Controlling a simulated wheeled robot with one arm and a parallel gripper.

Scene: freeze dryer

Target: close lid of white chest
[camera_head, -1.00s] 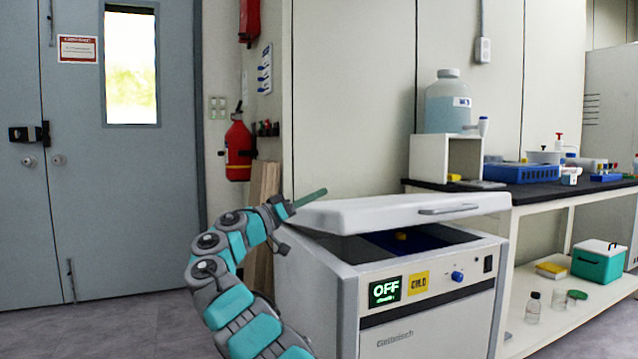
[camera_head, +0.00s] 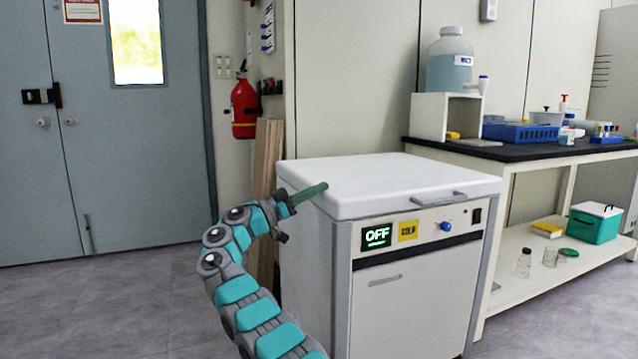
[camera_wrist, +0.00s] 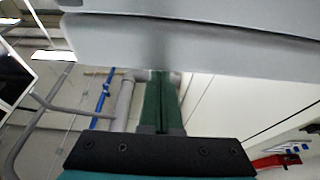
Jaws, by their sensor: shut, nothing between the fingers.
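The white chest (camera_head: 415,295) stands in the middle of the head view with a display reading OFF on its front. Its white lid (camera_head: 385,180) lies flat on top, with no gap showing along the front edge. A grey handle (camera_head: 438,199) is on the lid's front. My gripper (camera_head: 312,191) is at the lid's left side, its green fingers shut and empty. In the head view the fingers overlap the lid's left edge; I cannot tell whether they touch it. In the wrist view the shut fingers (camera_wrist: 161,100) point toward a grey-white edge at the top.
A black-topped bench (camera_head: 540,152) with a blue rack (camera_head: 520,132) and a large bottle (camera_head: 449,62) stands at the right. A teal cooler (camera_head: 595,223) is on its lower shelf. A fire extinguisher (camera_head: 244,108) hangs on the wall. The floor at left is clear.

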